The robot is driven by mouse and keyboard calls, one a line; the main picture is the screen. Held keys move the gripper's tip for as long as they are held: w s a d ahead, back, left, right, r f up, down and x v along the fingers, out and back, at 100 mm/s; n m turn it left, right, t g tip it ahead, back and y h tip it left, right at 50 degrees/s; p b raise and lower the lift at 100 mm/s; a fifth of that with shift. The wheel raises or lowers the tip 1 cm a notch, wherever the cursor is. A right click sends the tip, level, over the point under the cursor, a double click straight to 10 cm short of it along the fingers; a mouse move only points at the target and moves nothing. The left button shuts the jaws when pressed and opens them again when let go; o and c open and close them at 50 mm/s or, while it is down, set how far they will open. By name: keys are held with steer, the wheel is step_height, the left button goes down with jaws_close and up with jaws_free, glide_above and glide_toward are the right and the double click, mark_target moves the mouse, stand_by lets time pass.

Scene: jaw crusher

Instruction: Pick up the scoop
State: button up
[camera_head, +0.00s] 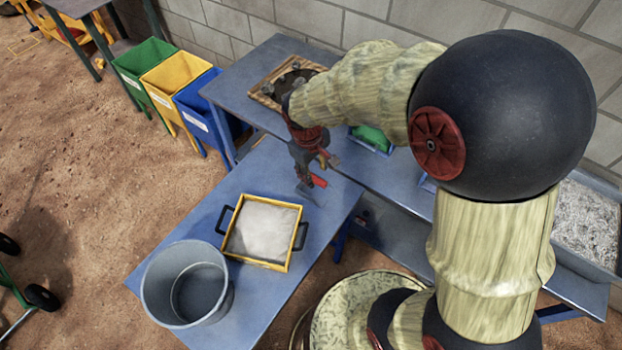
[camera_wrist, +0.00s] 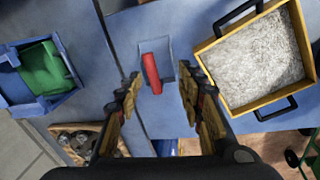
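The scoop shows in the wrist view as a red handle (camera_wrist: 151,74) with a flat grey-blue pan, lying on the blue table. In the head view its grey pan (camera_head: 314,194) lies near the table's upper right corner, with the red handle under my gripper. My gripper (camera_head: 311,164) is above the scoop, pointing down. In the wrist view my gripper (camera_wrist: 160,76) is open, with one finger on each side of the red handle and nothing between them gripped. I cannot tell the exact height left between fingertips and handle.
A yellow-framed tray (camera_head: 289,261) of pale material with black handles sits close to the scoop. A grey bucket (camera_head: 160,289) stands at the table's front. Behind are a blue bench (camera_head: 262,62) and a blue box with green contents (camera_head: 370,135). Coloured bins (camera_head: 143,65) stand left.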

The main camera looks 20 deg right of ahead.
steer(key=w+f, duration=0.2)
steer(key=f, duration=0.2)
steer(key=w+f+n+b, duration=0.1)
steer(key=w+f, duration=0.1)
steer(key=f, duration=0.2)
steer(key=w+d+f+n+b, duration=0.1)
steer(key=w+f, duration=0.1)
steer(key=f, duration=0.2)
steer(key=shift+f, duration=0.25)
steer(key=shift+c, duration=1.3)
jaws_close()
steer(key=shift+r, duration=0.1)
